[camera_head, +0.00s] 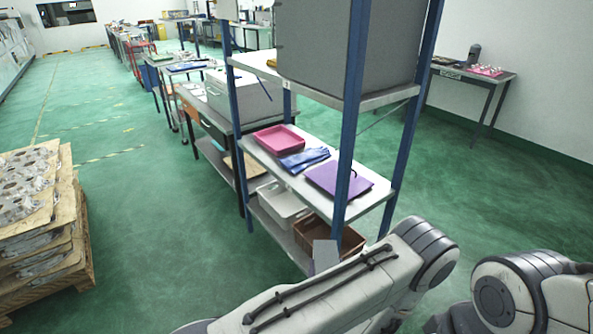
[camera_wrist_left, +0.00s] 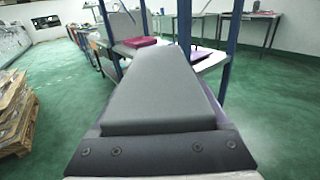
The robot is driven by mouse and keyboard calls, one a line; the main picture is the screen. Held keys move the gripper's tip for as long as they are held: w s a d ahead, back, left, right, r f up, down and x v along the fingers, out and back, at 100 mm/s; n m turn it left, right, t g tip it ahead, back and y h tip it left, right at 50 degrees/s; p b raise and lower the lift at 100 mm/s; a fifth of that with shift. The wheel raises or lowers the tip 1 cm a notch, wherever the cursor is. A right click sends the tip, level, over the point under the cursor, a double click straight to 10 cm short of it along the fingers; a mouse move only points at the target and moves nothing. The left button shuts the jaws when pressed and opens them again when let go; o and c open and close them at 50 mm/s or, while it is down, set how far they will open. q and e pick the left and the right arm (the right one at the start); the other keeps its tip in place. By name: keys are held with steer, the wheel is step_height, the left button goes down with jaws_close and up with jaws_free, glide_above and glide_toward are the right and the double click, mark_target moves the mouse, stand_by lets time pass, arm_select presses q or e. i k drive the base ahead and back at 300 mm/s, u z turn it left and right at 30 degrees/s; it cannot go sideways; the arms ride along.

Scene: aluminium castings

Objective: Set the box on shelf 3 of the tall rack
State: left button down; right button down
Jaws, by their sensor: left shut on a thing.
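The tall rack has blue posts (camera_head: 347,150) and pale shelves. A large grey box-like block (camera_head: 330,40) stands on its upper shelf (camera_head: 385,98), partly behind a post. My left arm crosses the bottom of the head view, hiding most of the left gripper; a small grey plate (camera_head: 325,256) shows beyond it by the rack's lower part. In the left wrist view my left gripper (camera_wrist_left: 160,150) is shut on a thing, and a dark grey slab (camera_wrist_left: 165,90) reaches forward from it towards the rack. I cannot tell how much of this slab is the held box. My right gripper is out of view.
The rack's middle shelf holds a pink tray (camera_head: 279,139), a blue cloth (camera_head: 303,159) and a purple folder (camera_head: 338,181). Below are a white bin (camera_head: 283,203) and a brown bin (camera_head: 350,240). A pallet of castings (camera_head: 40,215) stands left. Green floor between is clear.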

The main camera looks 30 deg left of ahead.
mark_target(261, 57)
steer(key=u, duration=0.5)
steer(key=k, duration=1.2)
steer(key=u, duration=1.2)
steer(key=i, duration=0.85)
steer(key=u, duration=0.85)
steer(key=i, duration=1.7)
steer(key=z, duration=0.3)
steer(key=i, duration=1.15)
steer(key=z, duration=1.55)
steer(key=i, duration=0.75)
steer(key=z, duration=0.75)
